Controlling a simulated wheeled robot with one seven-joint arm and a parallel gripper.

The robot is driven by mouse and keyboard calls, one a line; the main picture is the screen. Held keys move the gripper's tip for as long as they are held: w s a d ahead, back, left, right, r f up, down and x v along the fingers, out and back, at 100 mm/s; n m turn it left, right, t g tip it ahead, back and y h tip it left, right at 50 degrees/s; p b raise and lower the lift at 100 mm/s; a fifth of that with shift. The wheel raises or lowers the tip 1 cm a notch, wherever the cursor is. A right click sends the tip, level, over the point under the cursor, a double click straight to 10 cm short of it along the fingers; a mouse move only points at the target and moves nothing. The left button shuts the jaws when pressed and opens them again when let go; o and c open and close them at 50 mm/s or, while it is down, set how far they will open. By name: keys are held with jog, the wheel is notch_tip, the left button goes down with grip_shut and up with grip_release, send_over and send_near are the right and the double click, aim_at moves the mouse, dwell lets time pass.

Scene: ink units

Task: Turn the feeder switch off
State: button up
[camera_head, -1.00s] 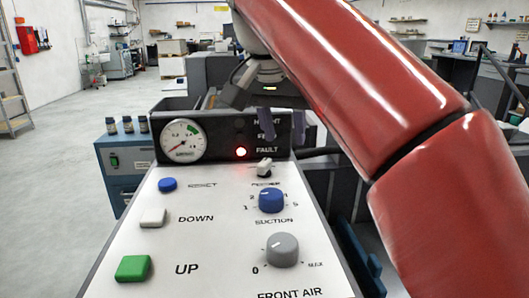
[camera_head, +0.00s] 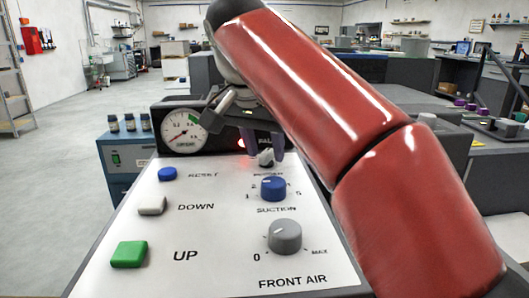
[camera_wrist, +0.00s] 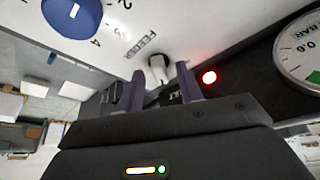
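The feeder switch is a small white toggle (camera_head: 266,158) at the top right of the white control panel (camera_head: 225,225), above the blue suction knob. It also shows in the wrist view (camera_wrist: 159,68), beside the printed word FEEDER. My gripper (camera_head: 263,143) is at the switch, its two purple-grey fingers pointing down. In the wrist view the fingers (camera_wrist: 160,84) are apart, with the toggle in line with the gap between them. I cannot tell whether either finger touches it.
A blue suction knob (camera_head: 273,188) and a grey front air knob (camera_head: 285,236) stand close below the switch. Reset (camera_head: 167,174), down (camera_head: 152,205) and up (camera_head: 129,254) buttons are at left. A gauge (camera_head: 184,132) and red lit fault lamp (camera_wrist: 210,77) are behind.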

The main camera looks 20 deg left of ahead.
grip_shut()
dwell(0.3)
jog(key=n+y+p, duration=0.1)
jog(key=n, duration=0.1)
jog(key=shift+d+n, duration=0.2)
jog(key=shift+n, duration=0.2)
jog(key=n+y+p, duration=0.1)
jog(key=n, duration=0.2)
jog(key=shift+w+d, duration=0.1)
jog(key=shift+w, duration=0.05)
jog(key=n+g+y, duration=0.1)
jog(key=n, duration=0.2)
jog(key=n+g+y+p, duration=0.1)
jog(key=n, duration=0.2)
jog(key=shift+w+d, duration=0.1)
jog(key=shift+w, duration=0.05)
dwell(0.3)
